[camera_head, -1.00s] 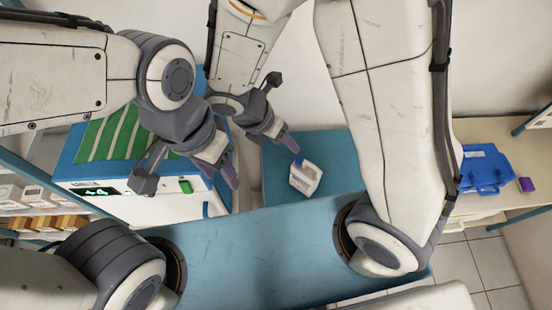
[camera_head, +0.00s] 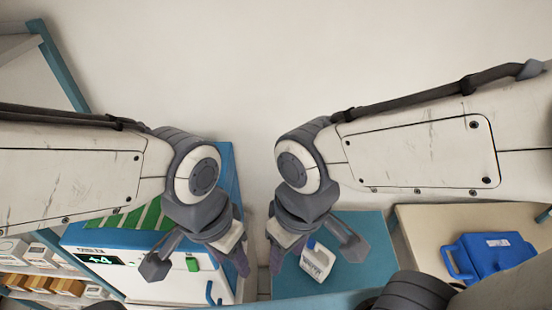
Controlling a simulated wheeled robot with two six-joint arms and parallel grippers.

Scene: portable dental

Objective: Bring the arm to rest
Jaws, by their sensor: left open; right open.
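My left gripper (camera_head: 197,258) hangs open and empty in front of the white and blue cooler unit with a green digital display (camera_head: 100,259). My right gripper (camera_head: 312,252) hangs open and empty over the blue table top at the centre right. I see no contact between the fingers and the bottle, but the depth is hard to tell. Both arms come in from the sides at similar height.
A blue case (camera_head: 487,256) lies on a beige table (camera_head: 425,222) at the right. Shelves with several small boxes (camera_head: 40,262) stand at the lower left. The pale wall (camera_head: 250,80) above the arms is bare. The blue table (camera_head: 372,233) has free room right of the bottle.

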